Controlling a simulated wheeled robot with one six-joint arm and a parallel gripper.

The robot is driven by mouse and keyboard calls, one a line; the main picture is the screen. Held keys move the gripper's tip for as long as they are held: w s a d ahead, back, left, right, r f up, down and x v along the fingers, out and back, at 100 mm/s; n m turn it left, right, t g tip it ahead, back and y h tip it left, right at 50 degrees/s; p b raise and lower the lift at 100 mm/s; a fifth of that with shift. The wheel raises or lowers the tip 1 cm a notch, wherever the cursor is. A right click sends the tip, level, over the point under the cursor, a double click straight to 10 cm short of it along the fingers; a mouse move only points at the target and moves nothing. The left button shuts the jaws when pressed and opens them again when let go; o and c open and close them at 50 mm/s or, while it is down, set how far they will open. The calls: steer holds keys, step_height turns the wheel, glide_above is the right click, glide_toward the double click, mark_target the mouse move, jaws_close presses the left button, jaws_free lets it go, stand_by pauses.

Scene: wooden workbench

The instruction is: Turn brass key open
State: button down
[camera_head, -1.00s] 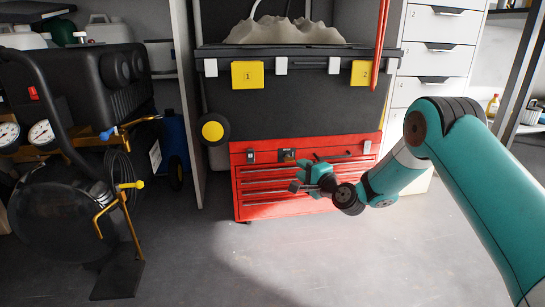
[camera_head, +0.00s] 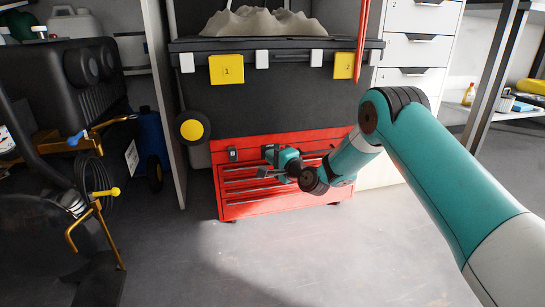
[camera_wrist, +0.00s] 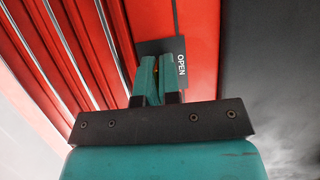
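The red tool chest (camera_head: 300,203) stands low under the black case. In the wrist view its face (camera_wrist: 203,35) carries a dark plate marked OPEN (camera_wrist: 179,47). A tiny brass spot, apparently the brass key (camera_wrist: 156,70), shows between the fingertips, mostly hidden by them. My gripper (camera_wrist: 160,68) has its teal fingers close together in front of the plate. I cannot tell whether they press on the key. In the head view my gripper (camera_head: 266,162) is at the chest's upper front and covers the lock area.
The black case (camera_head: 280,105) with yellow tags rests above the chest. The compressor (camera_head: 60,85) with its hose and orange frame stands at left. White drawers (camera_head: 413,50) and a shelf are at right. The grey floor (camera_head: 260,265) in front is clear.

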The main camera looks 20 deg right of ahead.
steer(key=shift+r+p, duration=0.1)
steer(key=shift+p, duration=0.3)
steer(key=n+p, duration=0.1)
steer(key=p, duration=0.1)
steer(key=shift+r+n+g+h+p, duration=0.15)
steer(key=shift+n+g+h+p, duration=0.15)
steer(key=shift+n, duration=0.1)
steer(key=n+p, duration=0.2)
steer(key=p, duration=0.1)
steer(key=shift+a+r+g+h+p, duration=0.1)
steer(key=shift+g+h+p, duration=0.2)
steer(key=shift+g+p, duration=0.1)
steer(key=n+g+h+p, duration=0.1)
steer(key=n+h+p, duration=0.1)
steer(key=n+p, duration=0.2)
steer(key=shift+s+p, duration=0.1)
steer(key=shift+p, duration=0.9)
steer(key=n+p, duration=0.1)
steer(key=n+h+p, duration=0.1)
steer(key=shift+f+n+g+h, duration=0.25)
steer(key=shift+n+g+h, duration=0.05)
steer(key=shift+n, duration=0.1)
steer(key=n+h+p, duration=0.1)
steer(key=n+h, duration=0.1)
steer(key=shift+f+n+p, duration=0.2)
steer(key=shift+n+p, duration=0.1)
steer(key=shift+n, duration=0.1)
